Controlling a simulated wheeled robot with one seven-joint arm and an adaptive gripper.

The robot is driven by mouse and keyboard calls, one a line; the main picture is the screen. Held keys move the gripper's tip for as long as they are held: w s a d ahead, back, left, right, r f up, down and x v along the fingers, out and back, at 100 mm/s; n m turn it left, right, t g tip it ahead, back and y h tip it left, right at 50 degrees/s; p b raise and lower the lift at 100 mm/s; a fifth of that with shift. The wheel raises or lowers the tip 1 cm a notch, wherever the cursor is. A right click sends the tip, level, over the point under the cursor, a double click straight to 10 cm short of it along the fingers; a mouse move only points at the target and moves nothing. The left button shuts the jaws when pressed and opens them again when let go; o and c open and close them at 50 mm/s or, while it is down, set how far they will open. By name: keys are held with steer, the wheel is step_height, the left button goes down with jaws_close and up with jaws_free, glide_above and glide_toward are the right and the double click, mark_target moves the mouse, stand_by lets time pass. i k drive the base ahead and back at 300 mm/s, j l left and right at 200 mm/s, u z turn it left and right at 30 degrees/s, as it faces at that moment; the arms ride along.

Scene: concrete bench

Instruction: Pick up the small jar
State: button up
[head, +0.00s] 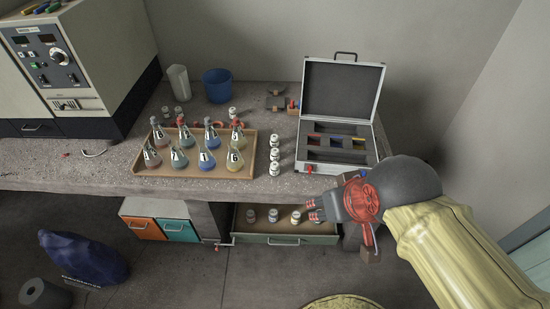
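Several small white-labelled jars are in view, and I cannot tell which one the task means. Three stand in a row on the bench (274,155), between the tray and the open case. Several more stand in the open drawer (273,215) below the bench front. One of these, a drawer jar (296,217), is just left of my fingertips. My gripper (312,210) is in front of the drawer's right part, pointing left. Its two fingers look apart, with nothing clearly held between them. It hides part of the drawer's right end.
A wooden tray (207,175) holds several numbered flasks. An open silver case (342,163) stands at the bench's right end. A blue bucket (217,86) and white container (178,83) are at the back. A blue bag (82,258) lies on the floor.

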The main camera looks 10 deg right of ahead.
mark_target(274, 142)
steer(key=i+j, duration=0.2)
steer(key=i, duration=0.2)
steer(key=i+j+z, duration=0.1)
steer(key=i, duration=0.3)
steer(key=i+j, duration=0.35)
steer(key=i, duration=0.05)
